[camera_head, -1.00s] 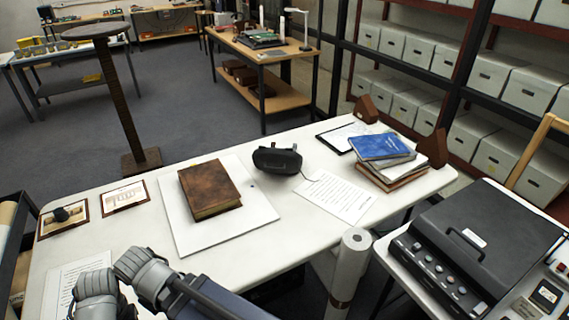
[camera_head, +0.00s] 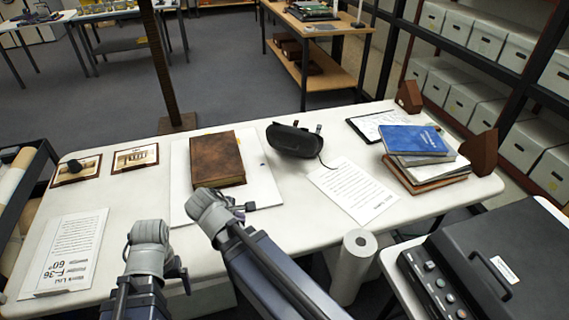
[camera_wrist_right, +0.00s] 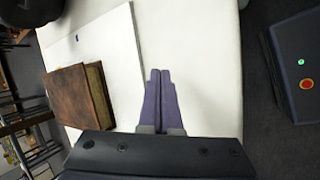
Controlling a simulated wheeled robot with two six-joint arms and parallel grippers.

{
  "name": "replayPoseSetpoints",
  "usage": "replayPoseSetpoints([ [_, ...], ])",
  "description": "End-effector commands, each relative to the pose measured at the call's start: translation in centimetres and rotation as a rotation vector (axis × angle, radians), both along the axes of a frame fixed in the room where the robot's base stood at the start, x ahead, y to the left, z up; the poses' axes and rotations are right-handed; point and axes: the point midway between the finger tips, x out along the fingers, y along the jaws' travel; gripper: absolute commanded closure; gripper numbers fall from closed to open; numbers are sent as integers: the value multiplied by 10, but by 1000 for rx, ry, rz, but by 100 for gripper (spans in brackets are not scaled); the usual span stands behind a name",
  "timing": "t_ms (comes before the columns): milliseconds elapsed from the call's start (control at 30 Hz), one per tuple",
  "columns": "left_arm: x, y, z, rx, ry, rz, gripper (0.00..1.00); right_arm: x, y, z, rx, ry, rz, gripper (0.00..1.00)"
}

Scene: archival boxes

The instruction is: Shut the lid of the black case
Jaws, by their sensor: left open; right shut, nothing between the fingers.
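The black case (camera_head: 295,140) lies on the white table, right of the brown book. Its rounded shell shows from the near side, with small tabs at its top edge; how far the lid stands open is hard to tell. A dark part of the case (camera_wrist_right: 28,10) shows at the top left in the right wrist view. My right gripper (camera_head: 246,207) is over the white board near the brown book, short of the case. Its fingers (camera_wrist_right: 160,75) are shut and empty. My left gripper (camera_head: 182,274) is small and partly hidden, low over the table's front edge, open and away from the case.
The brown book (camera_head: 217,160) lies on a white board (camera_head: 262,188). A printed sheet (camera_head: 352,190) and a book stack (camera_head: 425,160) are right of the case. A white roll (camera_head: 353,262) stands at the table's front.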

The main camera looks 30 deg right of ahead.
Motion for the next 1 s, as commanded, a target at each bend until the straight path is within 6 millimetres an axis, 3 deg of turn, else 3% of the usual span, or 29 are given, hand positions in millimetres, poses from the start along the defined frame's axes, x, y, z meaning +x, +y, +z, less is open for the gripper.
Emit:
replayPoseSetpoints([
  [33,0,0,-19,0,0,0,7,12,-18,-10,-88,2,83,100],
  [200,0,0,-48,0,0,0,7,46,-72,-3,-424,69,373,100],
  [400,0,0,-73,0,0,-1,7,72,-115,11,-782,224,630,100],
  [633,0,0,-86,0,0,-1,7,85,-136,24,-1009,367,775,100],
  [1000,0,0,-91,0,0,-1,7,93,-146,24,-1053,401,802,100],
])
